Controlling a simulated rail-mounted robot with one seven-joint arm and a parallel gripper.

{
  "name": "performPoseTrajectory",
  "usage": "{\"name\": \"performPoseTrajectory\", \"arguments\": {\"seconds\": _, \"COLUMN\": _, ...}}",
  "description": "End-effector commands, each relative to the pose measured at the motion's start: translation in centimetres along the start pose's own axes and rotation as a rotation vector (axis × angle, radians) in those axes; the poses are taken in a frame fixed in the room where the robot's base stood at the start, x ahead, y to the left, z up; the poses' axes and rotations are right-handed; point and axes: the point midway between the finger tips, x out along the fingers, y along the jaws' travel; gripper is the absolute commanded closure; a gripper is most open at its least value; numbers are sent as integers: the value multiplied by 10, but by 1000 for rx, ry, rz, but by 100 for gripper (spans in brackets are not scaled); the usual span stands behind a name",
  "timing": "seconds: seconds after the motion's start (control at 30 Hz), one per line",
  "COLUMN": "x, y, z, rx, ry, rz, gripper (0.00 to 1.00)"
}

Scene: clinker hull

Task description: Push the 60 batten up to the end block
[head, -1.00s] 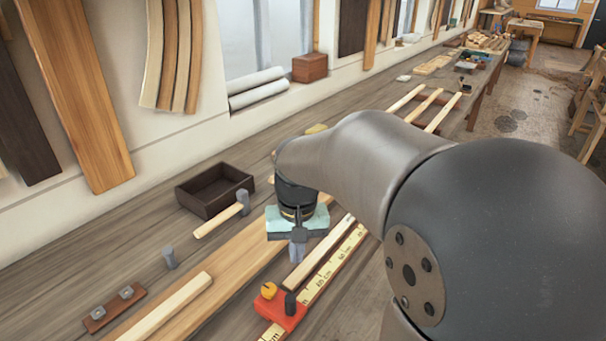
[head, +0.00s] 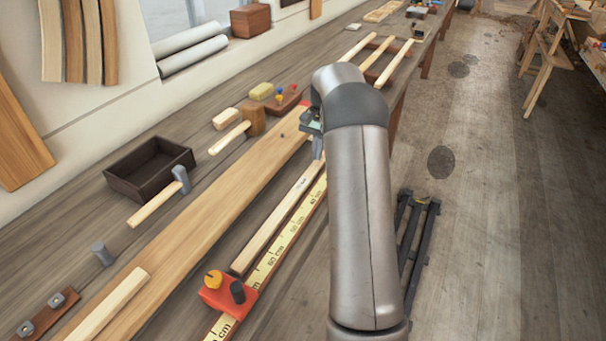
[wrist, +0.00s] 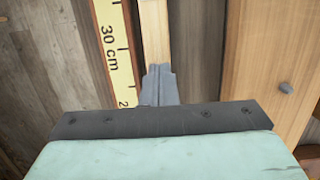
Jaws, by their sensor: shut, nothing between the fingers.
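The batten (head: 275,226), a pale narrow strip with a small dark mark, lies between the yellow ruler (head: 283,238) and a wide plank (head: 215,218). Its near end is close to a red block (head: 228,297) with yellow and black knobs; I cannot tell whether they touch. My gripper (head: 317,148) is shut and empty, pointing down at the far part of the batten. In the wrist view, the fingers (wrist: 160,88) overlap the batten (wrist: 154,30) beside the ruler (wrist: 116,45), below the 30 cm mark. Contact and the batten's far end are hidden. I cannot identify the end block for certain.
A dark open box (head: 150,170), a hammer (head: 160,200), a mallet (head: 245,127) and a grey peg (head: 102,255) stand left of the plank. A short pale strip (head: 108,303) lies on the plank. More strips (head: 378,60) lie farther along the bench.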

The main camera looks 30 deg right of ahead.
Motion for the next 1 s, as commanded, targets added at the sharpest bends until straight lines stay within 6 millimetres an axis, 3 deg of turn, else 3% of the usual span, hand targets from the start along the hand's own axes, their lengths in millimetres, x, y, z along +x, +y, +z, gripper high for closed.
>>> {"name": "performPoseTrajectory", "arguments": {"seconds": 0.3, "x": 9, "y": 0, "z": 67, "rx": -3, "ry": -1, "rz": 1, "gripper": 100}}
{"name": "performPoseTrajectory", "arguments": {"seconds": 0.53, "x": 16, "y": 1, "z": 104, "rx": -3, "ry": 0, "rz": 1, "gripper": 100}}
{"name": "performPoseTrajectory", "arguments": {"seconds": 0.7, "x": 32, "y": 0, "z": 102, "rx": -2, "ry": 0, "rz": 1, "gripper": 100}}
{"name": "performPoseTrajectory", "arguments": {"seconds": 1.0, "x": 37, "y": 1, "z": 102, "rx": -1, "ry": -3, "rz": 3, "gripper": 100}}
